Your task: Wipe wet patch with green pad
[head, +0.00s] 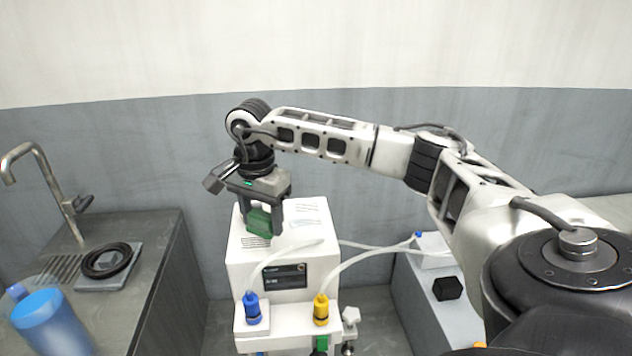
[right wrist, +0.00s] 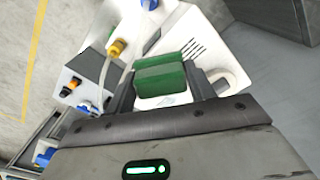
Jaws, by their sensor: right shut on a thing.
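My right gripper (head: 263,230) points down over the top of a white machine (head: 312,210) and is shut on a green pad (head: 259,221). In the right wrist view, the pad (right wrist: 160,78) sits between the two fingers, above the white top (right wrist: 192,33). I cannot tell whether the pad touches the top. A faint bluish patch (head: 305,223) shows on the top, just right of the pad; it looks like the wet patch, but it is pale and partly hidden. My left gripper is not in view.
Blue (head: 252,310) and yellow (head: 321,310) connectors with pale hoses stand at the machine's front. A sink counter (head: 150,235) with a tap (head: 55,190) and a black coil (head: 107,261) is at left. A blue bottle (head: 48,320) is lower left. A grey bench (head: 420,290) stands right.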

